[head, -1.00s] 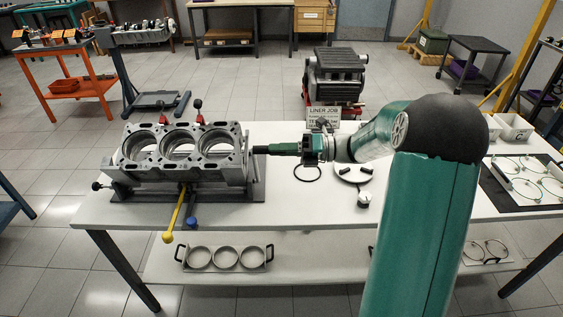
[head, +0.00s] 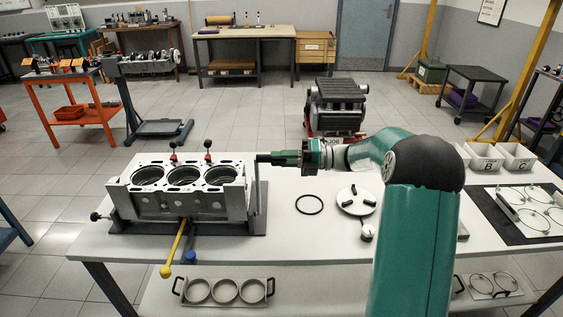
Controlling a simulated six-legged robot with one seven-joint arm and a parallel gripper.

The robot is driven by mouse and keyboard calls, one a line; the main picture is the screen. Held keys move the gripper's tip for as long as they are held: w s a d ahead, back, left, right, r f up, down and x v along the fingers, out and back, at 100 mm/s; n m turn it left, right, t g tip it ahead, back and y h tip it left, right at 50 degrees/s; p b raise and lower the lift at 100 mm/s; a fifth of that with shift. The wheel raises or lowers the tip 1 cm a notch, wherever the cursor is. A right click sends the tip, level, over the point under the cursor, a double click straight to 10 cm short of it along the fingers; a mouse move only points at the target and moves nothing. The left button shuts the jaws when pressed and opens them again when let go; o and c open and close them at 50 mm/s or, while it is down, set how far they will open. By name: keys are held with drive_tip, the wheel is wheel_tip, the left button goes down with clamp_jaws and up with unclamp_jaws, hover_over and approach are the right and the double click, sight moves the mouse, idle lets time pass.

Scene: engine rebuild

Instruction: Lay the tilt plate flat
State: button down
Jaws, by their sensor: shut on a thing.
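The grey engine block (head: 178,203) with three bores sits on the tilt fixture (head: 217,221) at the left of the table. Its top face looks close to level, and the tilt plate beneath it is mostly hidden by the block. A yellow lever (head: 177,245) and a blue-knobbed lever (head: 190,256) hang at the front. My gripper (head: 261,158) reaches in from the right, its dark fingers shut at the top of an upright grey bar (head: 257,190) beside the block's right end. The fingertips are too small to show the grip clearly.
A black ring (head: 309,204) and a round white plate with black knobs (head: 356,201) lie right of the fixture. Bins (head: 482,160) and a dark mat with rings (head: 490,212) are at the right. The table's front middle is clear.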

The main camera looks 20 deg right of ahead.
drive_tip(key=shift+w+d+r, duration=0.1)
drive_tip(key=shift+w+d, duration=0.1)
idle(0.3)
drive_tip(key=c, duration=1.3)
unclamp_jaws()
drive_tip(key=shift+w, duration=0.1)
drive_tip(key=shift+o, duration=0.2)
drive_tip(key=shift+a, duration=0.1)
drive_tip(key=v, duration=1.4)
drive_tip(key=shift+a, duration=0.15)
